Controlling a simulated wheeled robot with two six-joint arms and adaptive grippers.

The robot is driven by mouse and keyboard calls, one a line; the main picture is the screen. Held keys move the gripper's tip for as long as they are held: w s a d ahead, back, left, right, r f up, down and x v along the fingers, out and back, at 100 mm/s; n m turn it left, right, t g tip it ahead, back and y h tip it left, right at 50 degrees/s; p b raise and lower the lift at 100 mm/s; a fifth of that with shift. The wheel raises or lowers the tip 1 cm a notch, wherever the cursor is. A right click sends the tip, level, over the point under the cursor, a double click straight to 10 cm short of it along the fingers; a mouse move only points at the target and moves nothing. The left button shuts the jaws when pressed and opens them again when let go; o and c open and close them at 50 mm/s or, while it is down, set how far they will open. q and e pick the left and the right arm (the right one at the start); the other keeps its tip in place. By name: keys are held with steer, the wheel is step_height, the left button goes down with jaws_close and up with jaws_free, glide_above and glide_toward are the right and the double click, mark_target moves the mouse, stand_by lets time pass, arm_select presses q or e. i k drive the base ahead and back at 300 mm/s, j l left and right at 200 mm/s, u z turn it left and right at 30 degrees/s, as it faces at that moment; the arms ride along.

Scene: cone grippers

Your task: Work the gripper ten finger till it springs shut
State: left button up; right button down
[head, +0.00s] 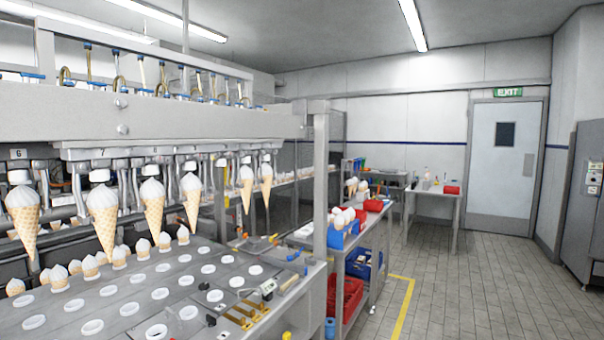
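A row of machine grippers hangs under a long grey beam (150,122) at the left. Plates marked 6 (19,154) and 7 (103,153) show on it; farther marks are too small to read, so I cannot tell which one is gripper ten. Several grippers hold ice cream cones point down, among them a large near cone (103,222), a middle cone (191,200) and a far cone (266,184). The finger states are too small to tell. Neither of my own grippers is in view.
Below is a steel deck (190,272) with round white-rimmed holes and small cones at its back. A post (320,190) stands at its right corner. A steel cart (345,262) holds red and blue bins. Tiled floor (470,290) is clear at the right.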

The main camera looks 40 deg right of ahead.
mark_target(213, 156)
steer(key=z, duration=0.65)
